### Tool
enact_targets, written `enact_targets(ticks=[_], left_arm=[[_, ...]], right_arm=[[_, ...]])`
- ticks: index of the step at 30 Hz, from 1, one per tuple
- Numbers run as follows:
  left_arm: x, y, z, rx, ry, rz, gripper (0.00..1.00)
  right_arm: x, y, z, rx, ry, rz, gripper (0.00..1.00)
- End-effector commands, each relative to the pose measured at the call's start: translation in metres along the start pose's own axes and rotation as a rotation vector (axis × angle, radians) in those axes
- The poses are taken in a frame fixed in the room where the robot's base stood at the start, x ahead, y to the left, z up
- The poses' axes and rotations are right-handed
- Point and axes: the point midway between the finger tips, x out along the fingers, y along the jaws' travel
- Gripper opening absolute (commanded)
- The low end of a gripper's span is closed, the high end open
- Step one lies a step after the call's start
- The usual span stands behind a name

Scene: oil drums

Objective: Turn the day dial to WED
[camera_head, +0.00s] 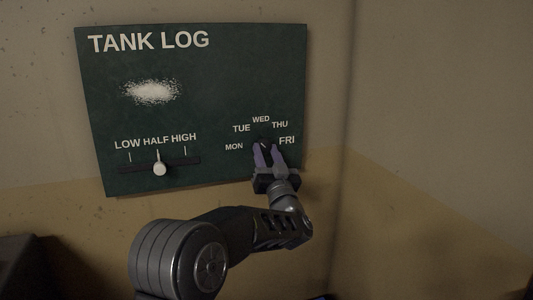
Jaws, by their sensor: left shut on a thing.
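The day dial (263,143) is on the lower right of the green TANK LOG board (215,85). The labels MON, TUE, WED, THU and FRI are set in an arc around it, with WED at the top. My left gripper (266,150) reaches up to the dial from below. Its purple fingers are shut on the dial and hide most of it. A light pointer mark shows only slightly between the fingertips, too small to tell exactly which day it points at. My right gripper is not in view.
A slider (160,169) with a pale knob stands near HALF on the board's lower left. A white smudge (151,92) is above it. A wall corner runs right of the board. A dark object (30,268) is at the lower left.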

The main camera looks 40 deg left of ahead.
Motion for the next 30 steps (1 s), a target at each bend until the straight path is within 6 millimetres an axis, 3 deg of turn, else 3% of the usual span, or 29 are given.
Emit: enact_targets(ticks=[11,30], left_arm=[[0.001,-0.003,-0.003,0.180,0.000,0.075,0.00],[0.002,-0.007,-0.005,0.630,0.000,0.262,0.00]], right_arm=[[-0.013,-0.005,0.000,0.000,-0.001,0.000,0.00],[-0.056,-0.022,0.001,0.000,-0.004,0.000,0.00]])
